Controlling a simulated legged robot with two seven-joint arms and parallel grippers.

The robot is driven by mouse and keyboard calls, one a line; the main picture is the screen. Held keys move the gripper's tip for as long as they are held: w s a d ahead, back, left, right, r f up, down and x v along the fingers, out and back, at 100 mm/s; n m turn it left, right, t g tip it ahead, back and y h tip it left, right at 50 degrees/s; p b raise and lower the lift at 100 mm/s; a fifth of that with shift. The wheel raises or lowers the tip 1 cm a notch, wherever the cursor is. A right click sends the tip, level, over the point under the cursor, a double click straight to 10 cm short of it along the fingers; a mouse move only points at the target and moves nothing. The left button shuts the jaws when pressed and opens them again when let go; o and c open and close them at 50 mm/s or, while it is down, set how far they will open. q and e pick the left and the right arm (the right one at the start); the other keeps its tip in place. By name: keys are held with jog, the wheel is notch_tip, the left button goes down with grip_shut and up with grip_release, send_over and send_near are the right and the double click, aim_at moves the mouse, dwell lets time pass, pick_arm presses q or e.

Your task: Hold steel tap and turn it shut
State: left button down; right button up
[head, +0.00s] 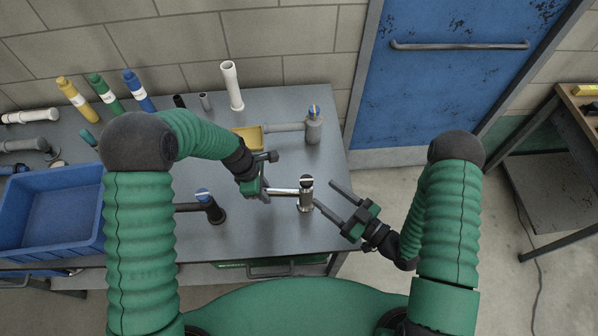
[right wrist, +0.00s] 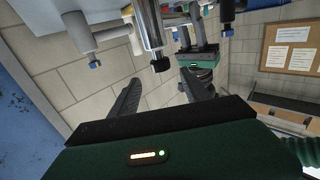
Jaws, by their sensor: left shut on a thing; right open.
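The steel tap (head: 306,203) stands upright near the right end of the grey bench, with a dark-topped handle and a shiny spout pointing left. It also shows in the right wrist view (right wrist: 151,28). My left gripper (head: 267,191) is shut on the steel tap's spout; its fingertips are partly hidden in the head view. My right gripper (head: 324,193) is open and empty just right of the tap, its fingers pointing toward it. In the right wrist view, the tap's handle (right wrist: 161,65) shows between the open fingers, apart from both.
A grey tap (head: 313,130) with a blue top stands behind, and a black tap (head: 213,210) with a blue top stands to the left. A yellow tray (head: 249,138), a white pipe (head: 232,86) and a blue bin (head: 50,208) are on the bench.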

aim_at(307, 182)
jog(key=x, duration=1.1)
jog(key=shift+c, duration=0.2)
grip_shut()
